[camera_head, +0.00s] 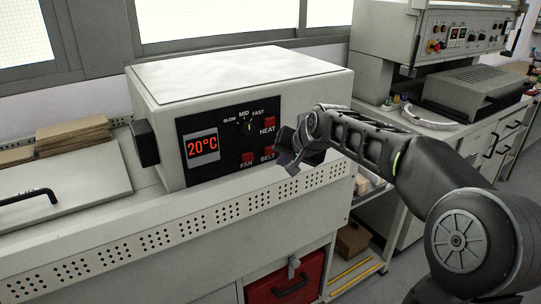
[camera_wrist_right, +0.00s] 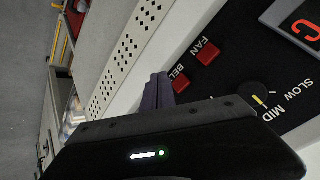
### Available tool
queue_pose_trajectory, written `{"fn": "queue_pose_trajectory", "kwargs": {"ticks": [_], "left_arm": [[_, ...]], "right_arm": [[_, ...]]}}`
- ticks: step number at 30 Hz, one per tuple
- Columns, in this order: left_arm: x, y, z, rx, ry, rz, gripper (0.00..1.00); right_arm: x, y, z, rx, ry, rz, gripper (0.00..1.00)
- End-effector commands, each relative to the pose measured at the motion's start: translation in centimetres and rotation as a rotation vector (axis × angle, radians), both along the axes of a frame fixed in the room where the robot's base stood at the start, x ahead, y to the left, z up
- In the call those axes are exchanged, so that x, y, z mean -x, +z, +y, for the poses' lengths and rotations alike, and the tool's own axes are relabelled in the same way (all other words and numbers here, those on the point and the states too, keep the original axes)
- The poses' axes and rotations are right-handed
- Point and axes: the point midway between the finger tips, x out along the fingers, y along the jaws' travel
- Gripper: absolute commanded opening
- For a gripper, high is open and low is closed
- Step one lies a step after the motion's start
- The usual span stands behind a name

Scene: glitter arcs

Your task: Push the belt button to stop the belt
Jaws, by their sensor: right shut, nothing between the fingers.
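The red belt button (camera_head: 267,152) is on the black control panel (camera_head: 206,177) of the white machine, above its "BELT" label. In the right wrist view the belt button (camera_wrist_right: 181,84) shows just beside the fingertips. My right gripper (camera_head: 285,157) is shut and empty, its fingers close to the button's right side in the head view. The shut fingers also show in the right wrist view (camera_wrist_right: 158,90), partly covering the label. I cannot tell whether they touch the button. My left gripper is not in view.
The fan button (camera_head: 247,158) is left of the belt button, and the heat button (camera_head: 268,123) is above it. A speed knob (camera_head: 248,128) and a 20°C display (camera_head: 202,148) share the panel. A perforated rail (camera_head: 230,209) runs below the panel.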

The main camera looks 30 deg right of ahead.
Motion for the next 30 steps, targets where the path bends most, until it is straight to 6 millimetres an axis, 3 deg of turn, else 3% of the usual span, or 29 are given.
{"fn": "queue_pose_trajectory", "kwargs": {"ticks": [9, 30], "left_arm": [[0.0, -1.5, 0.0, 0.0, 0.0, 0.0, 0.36], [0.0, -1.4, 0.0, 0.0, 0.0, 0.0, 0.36]], "right_arm": [[2.5, -0.1, 0.1, 0.0, 0.0, 0.0, 0.0], [2.6, 0.0, 0.1, -0.001, 0.0, 0.001, 0.0]]}}
